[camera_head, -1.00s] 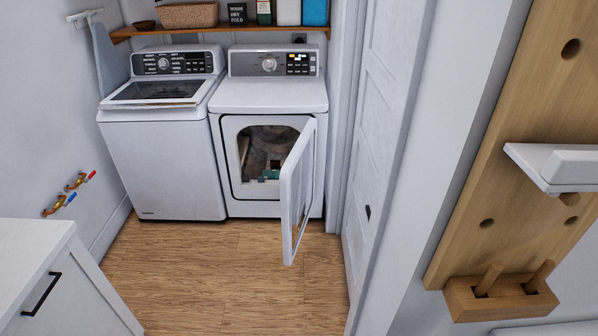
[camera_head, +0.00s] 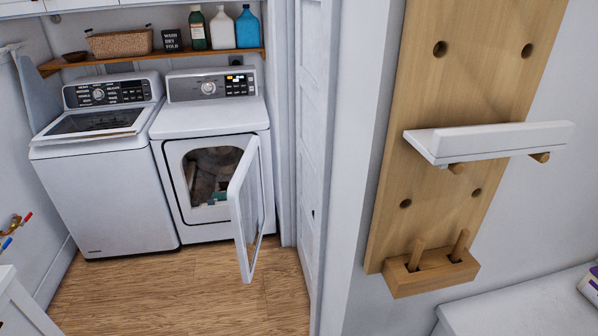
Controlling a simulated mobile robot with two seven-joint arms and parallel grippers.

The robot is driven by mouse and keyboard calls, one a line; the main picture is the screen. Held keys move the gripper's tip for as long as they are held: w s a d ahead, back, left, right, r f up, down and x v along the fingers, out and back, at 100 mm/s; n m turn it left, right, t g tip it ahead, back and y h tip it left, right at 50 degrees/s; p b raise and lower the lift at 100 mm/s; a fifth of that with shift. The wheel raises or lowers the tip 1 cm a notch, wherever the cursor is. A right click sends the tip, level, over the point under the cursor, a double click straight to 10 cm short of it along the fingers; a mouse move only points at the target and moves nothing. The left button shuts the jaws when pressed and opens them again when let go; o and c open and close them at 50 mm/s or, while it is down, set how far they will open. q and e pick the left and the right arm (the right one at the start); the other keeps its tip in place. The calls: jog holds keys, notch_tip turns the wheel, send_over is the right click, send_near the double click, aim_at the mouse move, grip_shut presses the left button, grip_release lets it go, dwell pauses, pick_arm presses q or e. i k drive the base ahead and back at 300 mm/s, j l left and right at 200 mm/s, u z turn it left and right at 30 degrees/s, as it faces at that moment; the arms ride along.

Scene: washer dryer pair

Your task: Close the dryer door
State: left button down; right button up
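The dryer (camera_head: 212,118) is the white front-loading machine on the right of the pair, against the back wall. Its door (camera_head: 246,206) stands wide open, hinged at the right side of the opening and swung out toward me over the floor. Neither of my grippers shows in the head view.
A white top-loading washer (camera_head: 107,195) stands left of the dryer. A shelf (camera_head: 160,59) with a basket and bottles hangs above. Wood floor (camera_head: 180,295) before the machines is clear. A white door (camera_head: 312,130) and a wooden peg board (camera_head: 450,110) stand at right.

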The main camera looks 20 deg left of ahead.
aim_at(245, 198)
jog(key=i+j+z, duration=0.2)
jog(key=j+z, duration=0.25)
jog(key=j, duration=0.15)
jog(key=i+j+z, duration=0.2)
jog(key=j, duration=0.15)
jog(key=j+z, duration=0.15)
jog(key=j, duration=1.2)
jog(key=i, duration=0.05)
